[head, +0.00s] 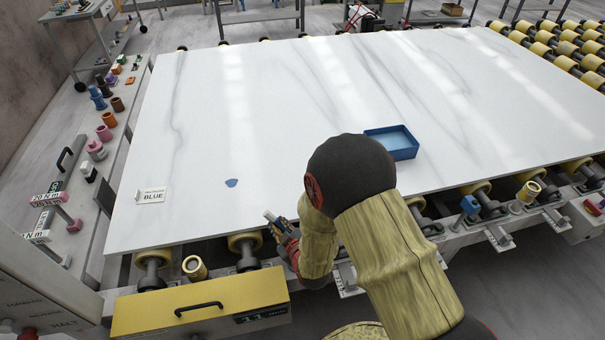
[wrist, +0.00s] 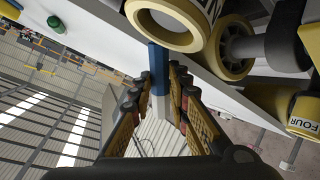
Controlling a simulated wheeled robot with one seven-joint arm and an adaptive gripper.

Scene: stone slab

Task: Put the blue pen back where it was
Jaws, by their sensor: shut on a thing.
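My gripper (wrist: 158,95) is shut on the blue pen (wrist: 158,58), whose blue part and paler grey part show between the fingers in the wrist view. In the head view my gripper (head: 283,228) is low over the near edge of the white marbled slab (head: 240,110), partly hidden by my arm. A pale end of the pen (head: 270,215) sticks out from it. A small blue patch (head: 231,183) lies on the slab up and left of my gripper. A white card reading BLUE (head: 151,194) stands further left. I cannot tell whether the pen touches the slab.
A blue tray (head: 402,155) sits on the slab to the right, beyond my arm. Yellow rollers (head: 244,243) line the slab's near edge, above a yellow drawer (head: 200,303). A side bench (head: 92,125) at left holds several small coloured parts. The slab's middle is clear.

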